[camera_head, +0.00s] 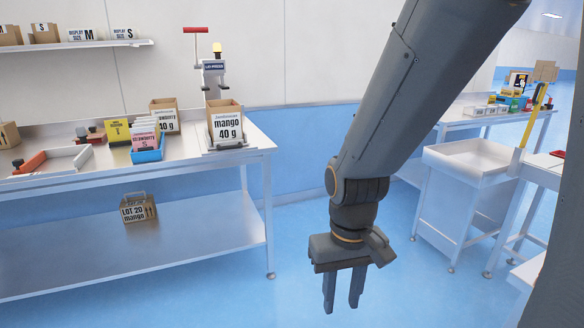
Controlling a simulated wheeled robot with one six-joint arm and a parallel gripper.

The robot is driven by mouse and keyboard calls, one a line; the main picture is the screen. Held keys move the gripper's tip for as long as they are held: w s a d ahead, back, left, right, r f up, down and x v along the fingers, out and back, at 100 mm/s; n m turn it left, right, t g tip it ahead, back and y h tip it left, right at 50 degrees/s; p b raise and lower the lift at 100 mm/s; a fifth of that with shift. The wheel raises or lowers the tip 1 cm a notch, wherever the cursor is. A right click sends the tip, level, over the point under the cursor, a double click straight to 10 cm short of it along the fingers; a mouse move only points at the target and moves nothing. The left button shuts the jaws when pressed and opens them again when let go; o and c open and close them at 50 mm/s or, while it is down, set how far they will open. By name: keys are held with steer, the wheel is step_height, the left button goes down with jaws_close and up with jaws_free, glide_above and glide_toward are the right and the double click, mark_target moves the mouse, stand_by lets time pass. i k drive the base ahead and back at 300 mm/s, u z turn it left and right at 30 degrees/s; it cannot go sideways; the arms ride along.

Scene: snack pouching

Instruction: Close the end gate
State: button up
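My gripper (341,308) hangs in the middle of the view, pointing down over the blue floor. Its two fingers are apart with nothing between them. It is away from both benches. I cannot tell for certain which part is the end gate. A low white-railed tray (62,172) with a red-orange bar (35,160) at its left end lies on the left bench. On the right, a white chute-like tray (478,156) stands beside a table with a yellow upright bar (533,115). My arm covers part of the space between the benches.
The left steel bench (200,164) holds a mango carton (226,130), a press with a red handle (195,30), a blue bin (148,155) and a yellow card (118,131). A LOT 20 mango box (138,209) sits on its lower shelf. Floor between the benches is clear.

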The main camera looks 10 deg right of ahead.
mark_target(545, 85)
steer(key=i, duration=2.6)
steer(key=z, duration=2.7)
